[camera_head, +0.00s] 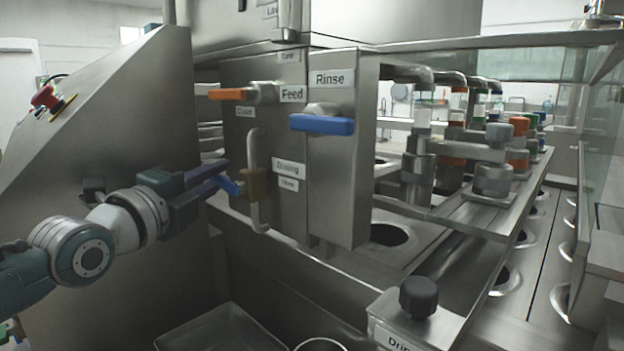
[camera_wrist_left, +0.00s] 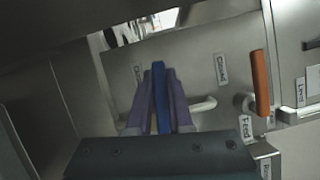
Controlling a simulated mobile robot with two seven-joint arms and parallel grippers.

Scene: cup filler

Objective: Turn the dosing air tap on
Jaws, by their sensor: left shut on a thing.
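The dosing air tap (camera_head: 256,186) is a brass-coloured body on a pale vertical pipe, left of the "Dosing" label. Its blue lever (camera_head: 232,188) points left and slightly up, out from the panel, towards my left gripper. My left gripper (camera_head: 220,176) has purple fingers and comes in from the left. In the left wrist view the blue lever (camera_wrist_left: 160,95) lies between the two fingers (camera_wrist_left: 159,105), which are shut on it. The tap body is hidden there behind the lever and fingers. My right gripper is not in view.
On the panel above are an orange "Feed" lever (camera_head: 232,94) and a blue "Rinse" lever (camera_head: 321,124), both level. A sloped steel housing with a red emergency button (camera_head: 45,97) stands left. A black knob (camera_head: 418,297) is at lower right; a steel tray (camera_head: 222,330) lies below.

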